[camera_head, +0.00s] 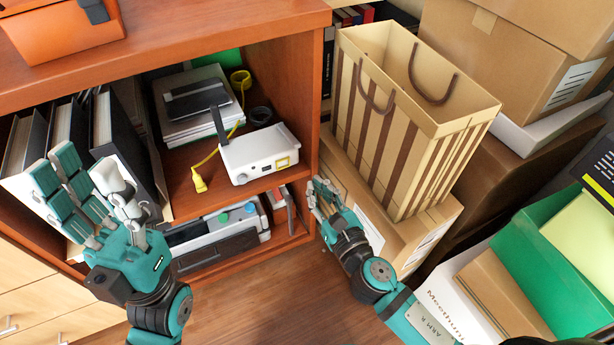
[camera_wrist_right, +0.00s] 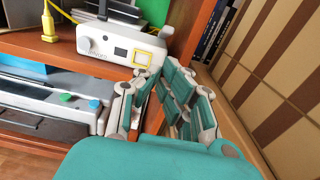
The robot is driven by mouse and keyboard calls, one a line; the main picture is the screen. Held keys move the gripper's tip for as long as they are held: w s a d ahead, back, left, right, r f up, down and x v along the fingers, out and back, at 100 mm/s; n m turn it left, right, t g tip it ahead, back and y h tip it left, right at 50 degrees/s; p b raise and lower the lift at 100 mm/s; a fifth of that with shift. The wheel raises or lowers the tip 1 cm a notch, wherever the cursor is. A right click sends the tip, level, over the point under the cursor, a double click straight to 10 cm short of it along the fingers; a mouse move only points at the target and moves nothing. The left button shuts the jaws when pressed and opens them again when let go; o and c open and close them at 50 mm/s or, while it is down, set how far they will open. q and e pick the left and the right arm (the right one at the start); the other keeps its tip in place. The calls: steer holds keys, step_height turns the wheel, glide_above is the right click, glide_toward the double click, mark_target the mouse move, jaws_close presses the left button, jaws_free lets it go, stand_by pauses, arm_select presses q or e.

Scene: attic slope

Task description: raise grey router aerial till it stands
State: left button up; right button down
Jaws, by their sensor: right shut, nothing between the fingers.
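The pale grey router (camera_head: 258,153) sits on the middle shelf of the wooden cabinet; it also shows in the right wrist view (camera_wrist_right: 118,48). A dark, slim aerial (camera_head: 218,124) rises from its left end, leaning. A flat dark piece (camera_head: 198,100) lies near its top over a stack of books; I cannot tell whether it belongs to the aerial. My left gripper (camera_head: 85,185) is open and empty in front of the binders, left of the router. My right gripper (camera_head: 318,190) is shut and empty, right of and below the router, apart from it.
A striped paper bag (camera_head: 390,130) stands on a cardboard box (camera_head: 425,235) close to my right gripper. A grey device (camera_head: 215,232) fills the shelf below.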

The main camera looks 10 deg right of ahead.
mark_target(293, 151)
steer(key=b+x, duration=0.1)
steer(key=x, duration=0.7)
steer(key=shift+w+f, duration=0.1)
steer(key=shift+w, duration=0.1)
steer(key=shift+w+a, duration=0.2)
steer(key=shift+w, duration=0.2)
